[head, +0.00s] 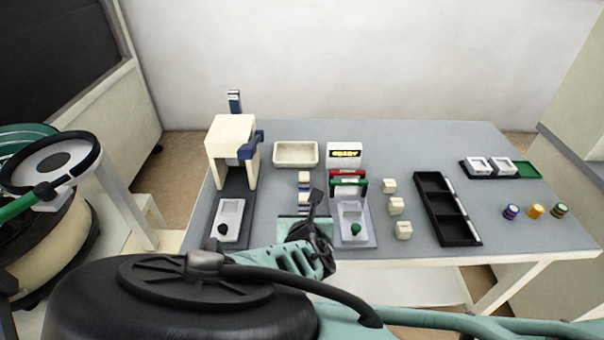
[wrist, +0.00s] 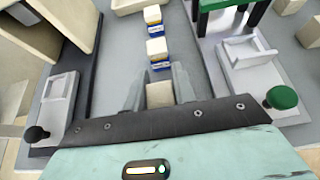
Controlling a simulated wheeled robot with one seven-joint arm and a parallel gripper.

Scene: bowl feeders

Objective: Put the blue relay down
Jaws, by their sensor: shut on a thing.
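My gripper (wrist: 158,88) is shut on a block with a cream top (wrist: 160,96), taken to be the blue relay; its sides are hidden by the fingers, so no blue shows. In the head view my gripper (head: 312,203) is over the table between the two machines. Two more cream blocks with blue bands stand in line beyond it in the wrist view, a nearer one (wrist: 156,50) and a farther one (wrist: 153,17). I cannot tell whether the held relay touches the table.
A cream press (head: 232,140) with a black base is on the left. A fixture with a green knob (head: 355,229) is close on the right. A cream tray (head: 296,153) lies behind. Several plain cream blocks (head: 396,205) and a black divided tray (head: 433,187) are farther right.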

